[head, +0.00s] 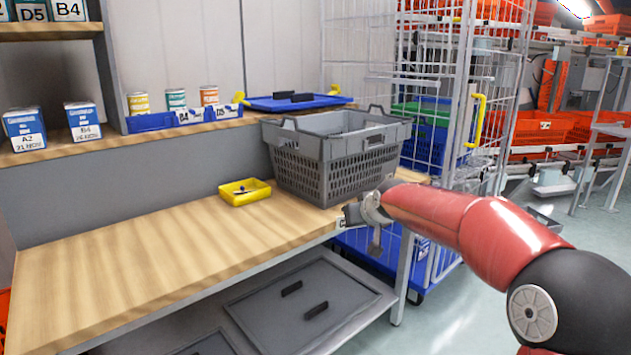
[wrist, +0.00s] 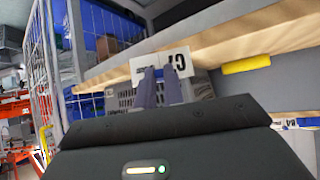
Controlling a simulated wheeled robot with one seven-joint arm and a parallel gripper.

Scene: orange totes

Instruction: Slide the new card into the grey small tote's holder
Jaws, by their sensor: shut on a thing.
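The grey small tote (head: 312,178) stands upright on the wooden bench, at its right end, with slatted sides and raised handles. A small pale patch (head: 375,140) shows on its right side; I cannot tell whether it is the holder. My gripper (wrist: 160,86) is shut on a white card (wrist: 187,58) with dark print, which appears upside down in the wrist view. In the head view my gripper (head: 352,214) is beside the tote's lower right corner, by the bench edge, and the card is mostly hidden. Slatted grey wall (wrist: 121,99) shows behind the fingers in the wrist view.
A yellow tray (head: 245,192) with small dark items sits left of the tote. A blue lid (head: 290,104) lies on the ledge behind. A wire cage cart (head: 440,90) stands close on the right. The bench's left part (head: 130,260) is clear.

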